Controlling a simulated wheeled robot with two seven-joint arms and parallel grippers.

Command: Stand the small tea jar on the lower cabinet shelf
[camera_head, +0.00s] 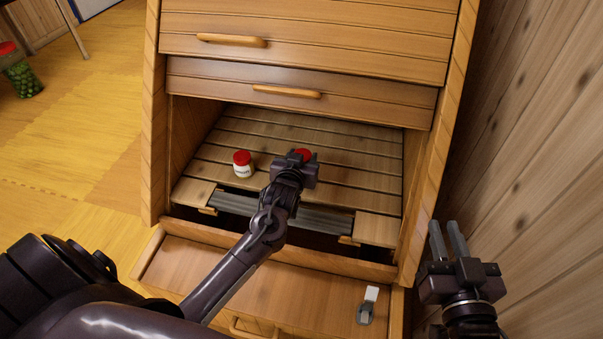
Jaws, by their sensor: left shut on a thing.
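My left gripper (299,161) reaches into the cabinet's open slatted compartment. It is shut on a jar with a red lid (304,155). The gripper hides most of this jar, so I cannot tell whether its base touches the slats. A small white jar with a red lid and a label (243,165) stands upright on the slatted shelf (335,178), left of the gripper. I cannot read either jar's name. My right gripper (446,240) is open and empty, outside the cabinet at the right.
Two wooden drawer fronts with handles (287,91) are above the compartment. A grey-and-white object (367,305) lies on the wooden surface below it. A large green-filled jar (22,78) stands on the floor at far left. A wooden wall (540,150) is close on the right.

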